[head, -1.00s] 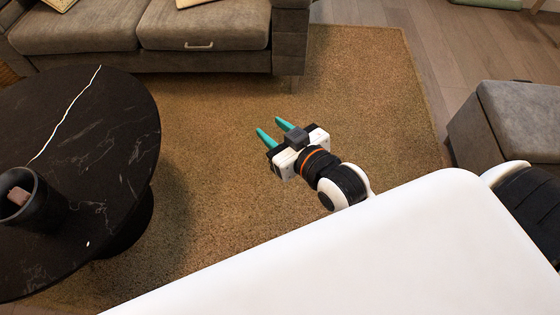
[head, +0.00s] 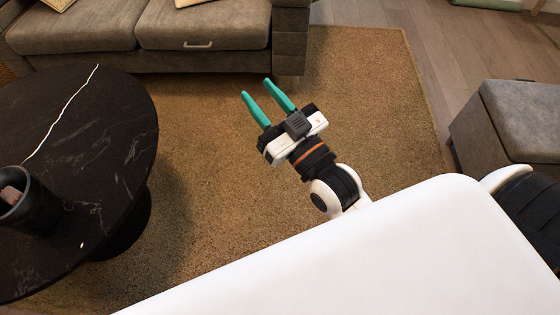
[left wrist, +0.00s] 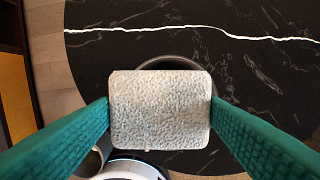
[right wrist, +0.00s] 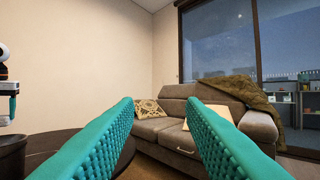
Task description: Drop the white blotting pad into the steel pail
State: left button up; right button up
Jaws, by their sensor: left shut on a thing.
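The white blotting pad (left wrist: 160,112), a pale rough-textured block with rounded corners, is held between the teal fingers of my left gripper (left wrist: 160,106) in the left wrist view. Behind it, the dark rim of the steel pail (left wrist: 172,62) shows, mostly hidden by the pad. In the head view the pail (head: 36,212) is a dark grey cylinder on the round table at the left edge, with a pinkish thing at its mouth. The left gripper is out of the head view. My right gripper (head: 256,88) is open and empty over the rug, fingers pointing away.
The round black marble table (head: 95,150) with a white vein fills the left. A grey sofa (head: 200,40) stands at the back and a grey ottoman (head: 515,120) at the right. The brown rug (head: 370,110) between them is clear.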

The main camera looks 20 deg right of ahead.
pick_arm(q)
jog(key=o, duration=0.7)
jog(key=shift+c, duration=0.2)
jog(key=o, duration=0.3)
pick_arm(e)
jog(key=shift+s+r, duration=0.3)
jog(key=shift+s, duration=0.25)
pick_arm(q)
jog(key=shift+r, duration=0.3)
jog(key=r, duration=0.1)
jog(key=r+p, duration=0.1)
jog(key=r, duration=0.2)
jog(key=shift+s+d+r+p, duration=0.1)
jog(key=shift+s+d+p, duration=0.1)
jog(key=shift+d+p, duration=0.15)
notch_tip(320, 180, up, 7)
jog(key=p, duration=0.2)
jog(key=shift+s+d, duration=0.4)
jog(key=shift+d, duration=0.05)
pick_arm(e)
jog(key=s+d+f+g+h, duration=0.1)
jog(key=s+d+f+g, duration=0.1)
jog(key=f+g, duration=0.3)
jog(key=s+d+f+g+h, duration=0.1)
jog(key=s+f+g+h, duration=0.1)
jog(key=f+g, duration=0.4)
notch_tip(320, 180, down, 4)
jog(key=shift+s+d+r, duration=0.15)
jog(key=shift+d+r, duration=0.05)
jog(key=shift+d, duration=0.15)
